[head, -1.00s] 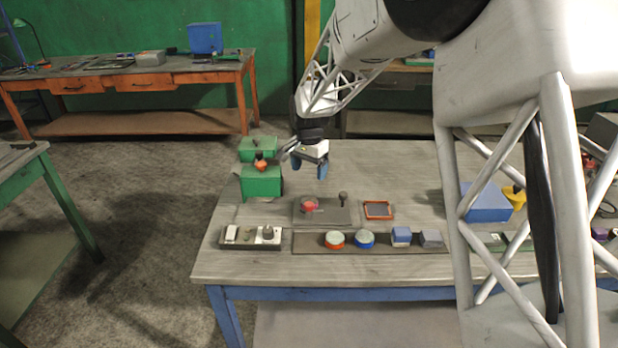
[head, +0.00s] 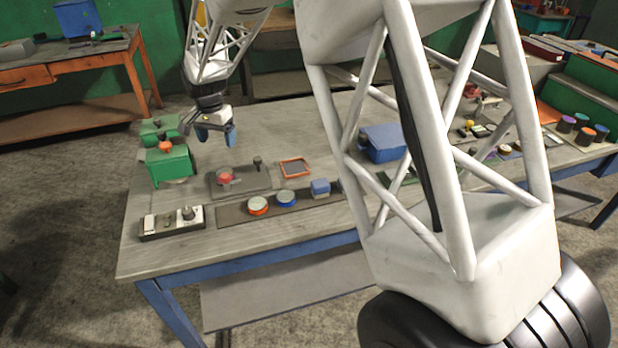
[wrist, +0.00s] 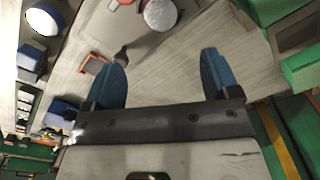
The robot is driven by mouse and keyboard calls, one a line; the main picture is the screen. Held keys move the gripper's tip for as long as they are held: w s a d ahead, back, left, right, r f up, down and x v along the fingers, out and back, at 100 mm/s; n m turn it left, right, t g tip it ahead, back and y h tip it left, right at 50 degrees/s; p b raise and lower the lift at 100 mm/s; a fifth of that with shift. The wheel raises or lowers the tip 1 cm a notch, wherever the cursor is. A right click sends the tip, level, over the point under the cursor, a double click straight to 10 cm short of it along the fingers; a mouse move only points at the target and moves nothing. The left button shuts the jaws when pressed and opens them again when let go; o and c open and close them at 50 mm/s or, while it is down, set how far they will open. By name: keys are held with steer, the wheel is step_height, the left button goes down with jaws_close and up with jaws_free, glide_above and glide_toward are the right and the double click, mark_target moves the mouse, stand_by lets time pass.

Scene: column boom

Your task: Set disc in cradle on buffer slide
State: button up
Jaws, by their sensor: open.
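A grey plate (head: 262,181) on the table bears a red round piece (head: 225,177) at its left and a dark upright knob (head: 257,162) at its right. I cannot tell for sure whether this is the buffer slide and cradle. My gripper (head: 216,138) is open and empty, above the table behind the plate.
Green boxes (head: 170,166) stand left of my gripper. A switch box (head: 172,222) lies at the front left. An orange-framed tray (head: 295,167) is right of the plate, and a blue block (head: 320,187) is on the strip. A larger blue box (head: 383,143) stands further right.

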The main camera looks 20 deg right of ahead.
steer(key=s+d+r+n, duration=0.1)
steer(key=s+d+r, duration=0.3)
steer(key=s, duration=0.3)
steer(key=s+d+r+n+t, duration=0.1)
steer(key=s+d+r, duration=0.3)
steer(key=s, duration=0.3)
steer(key=s+d+r+n, duration=0.1)
steer(key=s+d+r, duration=0.3)
steer(key=s, duration=0.2)
steer(key=s+d+n, duration=0.1)
steer(key=s+d, duration=0.2)
steer(key=s, duration=0.9)
steer(key=s+d+n+t, duration=0.1)
steer(key=s+d, duration=0.3)
steer(key=s, duration=0.9)
steer(key=shift+s+d+f+n+t, duration=0.2)
steer(key=shift+n+t, duration=0.1)
steer(key=shift+n, duration=0.5)
